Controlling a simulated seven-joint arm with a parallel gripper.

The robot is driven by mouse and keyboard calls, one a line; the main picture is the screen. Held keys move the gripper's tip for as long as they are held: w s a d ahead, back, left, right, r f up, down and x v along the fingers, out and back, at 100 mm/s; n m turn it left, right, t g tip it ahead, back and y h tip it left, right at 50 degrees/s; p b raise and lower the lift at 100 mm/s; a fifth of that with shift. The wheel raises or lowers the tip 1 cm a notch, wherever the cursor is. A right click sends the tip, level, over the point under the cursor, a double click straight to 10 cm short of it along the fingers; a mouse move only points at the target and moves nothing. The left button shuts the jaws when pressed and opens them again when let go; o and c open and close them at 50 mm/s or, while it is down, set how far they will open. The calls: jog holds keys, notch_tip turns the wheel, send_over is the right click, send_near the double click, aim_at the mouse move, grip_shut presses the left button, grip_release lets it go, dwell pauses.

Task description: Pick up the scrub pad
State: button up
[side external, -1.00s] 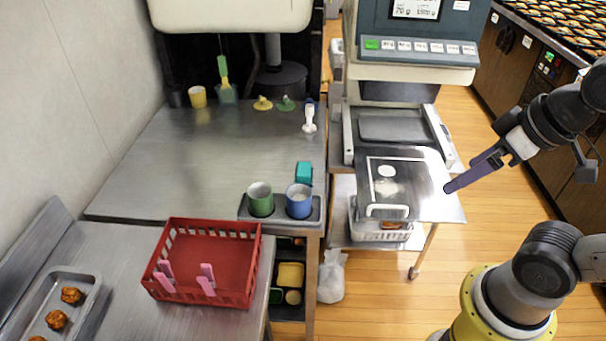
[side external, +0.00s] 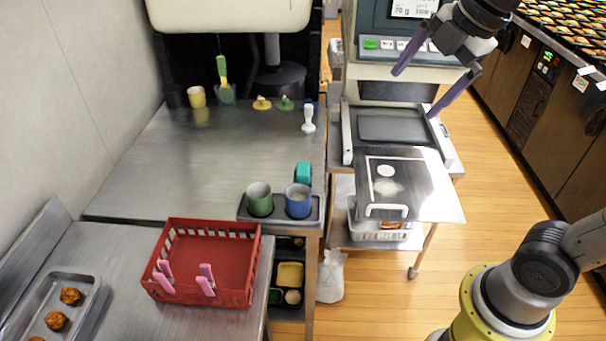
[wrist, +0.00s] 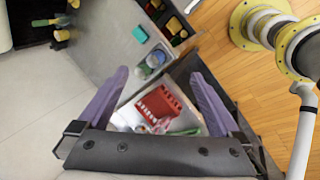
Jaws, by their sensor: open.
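A small teal block (side external: 303,173), which looks like the scrub pad, rests on the steel counter just behind the blue cup. It also shows in the wrist view (wrist: 140,33), above the cups and beyond the space between my fingers. My gripper (side external: 414,95) is raised at the upper right, in front of the weighing machine, well to the right of the block. Its two purple fingers are spread apart with nothing between them, as the wrist view (wrist: 159,73) also shows.
A green cup (side external: 260,200) and a blue cup (side external: 298,203) stand in a dark holder close to the block. A red basket (side external: 252,281) with pink clips sits on the lower counter. A white-handled tool (side external: 309,118) stands behind. The middle of the steel counter is clear.

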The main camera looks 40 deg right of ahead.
jog(key=w+f+n+g, duration=0.15)
jog(key=w+n, duration=0.45)
jog(key=w, duration=0.6)
jog(key=n+g, duration=0.3)
jog(key=n, duration=0.1)
send_over(303, 168)
notch_tip(303, 168, down, 15)
jog(key=shift+g, duration=0.35)
jog(key=f, duration=1.1)
jog(key=shift+s+d+f, duration=0.1)
jog(key=shift+s+f, duration=0.05)
jog(key=shift+s, duration=0.1)
jog(key=shift+w+f, duration=0.15)
jog(key=shift+f, duration=1.45)
jog(key=shift+w+f, duration=0.1)
jog(key=shift+f, duration=1.45)
jog(key=shift+r, duration=0.1)
jog(key=c, duration=1.5)
jog(key=shift+o, duration=0.2)
